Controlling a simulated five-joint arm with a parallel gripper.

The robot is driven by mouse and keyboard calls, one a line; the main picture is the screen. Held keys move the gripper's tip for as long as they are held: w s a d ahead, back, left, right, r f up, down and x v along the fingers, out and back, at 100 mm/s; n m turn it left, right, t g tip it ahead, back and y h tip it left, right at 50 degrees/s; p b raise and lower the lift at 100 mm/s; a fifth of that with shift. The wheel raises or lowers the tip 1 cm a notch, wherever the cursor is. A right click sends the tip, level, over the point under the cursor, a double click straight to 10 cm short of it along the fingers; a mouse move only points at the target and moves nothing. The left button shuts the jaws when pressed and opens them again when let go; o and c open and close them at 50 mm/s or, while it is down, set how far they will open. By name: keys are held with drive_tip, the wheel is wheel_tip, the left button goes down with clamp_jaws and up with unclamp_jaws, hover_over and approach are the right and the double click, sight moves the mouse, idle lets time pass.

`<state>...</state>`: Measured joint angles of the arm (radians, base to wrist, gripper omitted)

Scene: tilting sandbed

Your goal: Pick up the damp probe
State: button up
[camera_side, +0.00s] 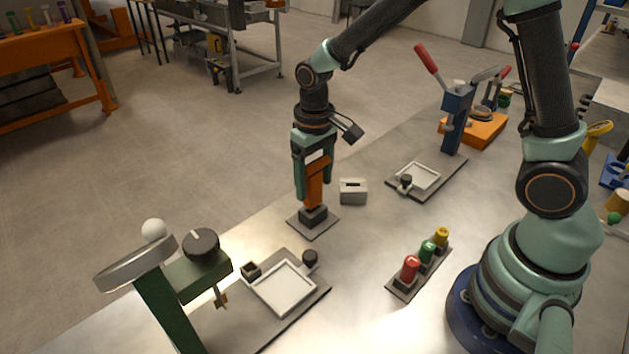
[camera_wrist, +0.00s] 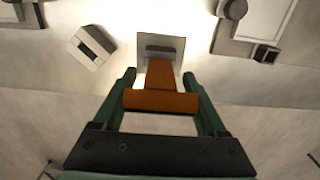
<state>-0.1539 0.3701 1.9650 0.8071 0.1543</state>
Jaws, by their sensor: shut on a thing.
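An orange tool (camera_side: 314,188), which I take to be the damp probe, is upright between the fingers of my gripper (camera_side: 313,193). My gripper is shut on it from above. Its lower end meets a dark block (camera_side: 312,216) on a small grey plate (camera_side: 325,228); I cannot tell whether it is seated in the block or just above it. In the wrist view the orange tool (camera_wrist: 161,100) shows a wide crossbar between my fingers and a narrower shaft running toward the dark block (camera_wrist: 160,52).
A grey slotted box (camera_side: 353,192) stands close to the right. Framed trays (camera_side: 283,289) (camera_side: 417,176) with black knobs lie in front and behind. A green stand with a dial (camera_side: 201,243) is front left. A red, green and yellow button strip (camera_side: 428,251) is at right.

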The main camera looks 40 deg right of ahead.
wheel_tip(320, 180, up, 18)
drive_tip(key=d+f+m, duration=0.9)
drive_tip(key=d+f, duration=0.2)
drive_tip(key=shift+s+d, duration=0.35)
drive_tip(key=shift+s, duration=0.05)
drive_tip(key=shift+f, duration=0.1)
drive_tip(key=shift+f, duration=2.15)
drive_tip(key=shift+f, duration=0.5)
drive_tip(key=shift+f, duration=0.35)
drive_tip(key=shift+f, duration=0.75)
drive_tip(key=shift+f, duration=0.3)
